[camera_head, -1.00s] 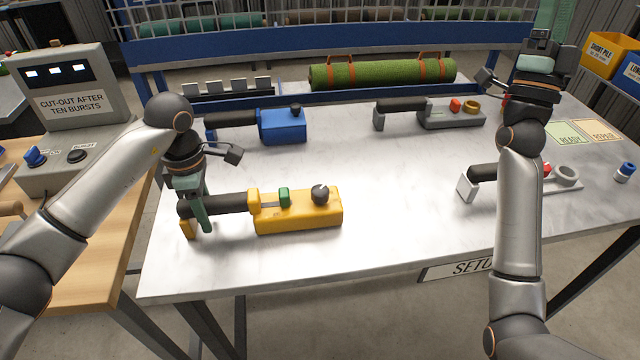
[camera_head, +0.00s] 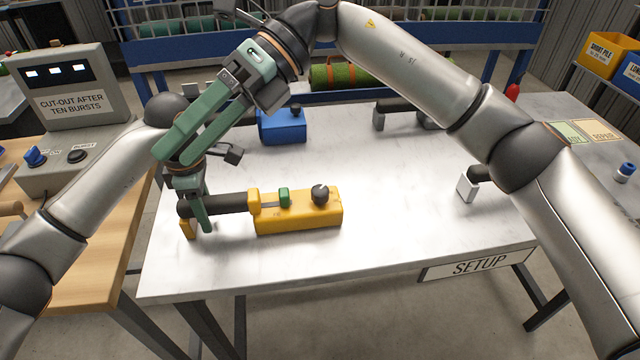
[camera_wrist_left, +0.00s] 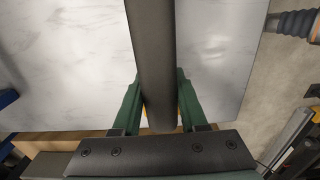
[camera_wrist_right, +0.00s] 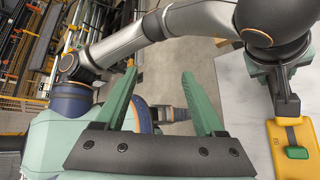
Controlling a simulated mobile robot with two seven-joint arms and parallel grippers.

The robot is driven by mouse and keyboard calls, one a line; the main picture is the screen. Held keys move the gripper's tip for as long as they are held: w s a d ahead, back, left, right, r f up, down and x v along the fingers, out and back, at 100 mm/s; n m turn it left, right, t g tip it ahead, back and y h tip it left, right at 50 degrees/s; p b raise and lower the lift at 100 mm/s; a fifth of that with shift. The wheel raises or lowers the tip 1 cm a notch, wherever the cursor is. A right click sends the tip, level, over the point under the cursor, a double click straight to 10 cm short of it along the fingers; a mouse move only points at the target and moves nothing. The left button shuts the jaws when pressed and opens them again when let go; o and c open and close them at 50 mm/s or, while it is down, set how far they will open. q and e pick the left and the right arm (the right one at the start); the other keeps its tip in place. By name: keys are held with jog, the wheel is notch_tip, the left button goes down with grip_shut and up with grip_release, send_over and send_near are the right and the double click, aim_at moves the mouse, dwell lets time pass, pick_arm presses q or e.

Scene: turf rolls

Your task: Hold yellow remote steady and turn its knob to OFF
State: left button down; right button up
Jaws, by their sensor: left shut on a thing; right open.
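The yellow remote (camera_head: 298,219) lies on the white table, with a green button (camera_head: 284,196) and a dark round knob (camera_head: 320,194) on its top. Its black handle (camera_head: 228,203) points left. My left gripper (camera_head: 197,219) is shut on the handle near its left end; the handle runs between the fingers in the left wrist view (camera_wrist_left: 157,95). My right gripper (camera_head: 174,142) is open and empty, raised above the table's left side and close to my left wrist. The remote's yellow body (camera_wrist_right: 292,145) shows at the right edge of the right wrist view. The knob's marking is too small to read.
A blue remote (camera_head: 283,127) lies behind the yellow one. A grey remote (camera_head: 392,112) and a white-ended one (camera_head: 467,186) are partly hidden by my right arm. A green roll (camera_head: 340,75) lies at the back. The table (camera_head: 400,220) is clear right of the yellow remote.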

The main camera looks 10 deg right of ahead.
jog(key=w+d+f+t+h, duration=0.3)
jog(key=w+d+f+h, duration=0.2)
jog(key=f, duration=0.1)
jog(key=t+h, duration=0.3)
jog(key=h, duration=0.3)
send_near(320, 189)
jog(key=shift+m, duration=0.3)
notch_tip(320, 189, down, 9)
jog(key=shift+w+f, duration=0.1)
jog(key=shift+f, duration=0.05)
grip_shut()
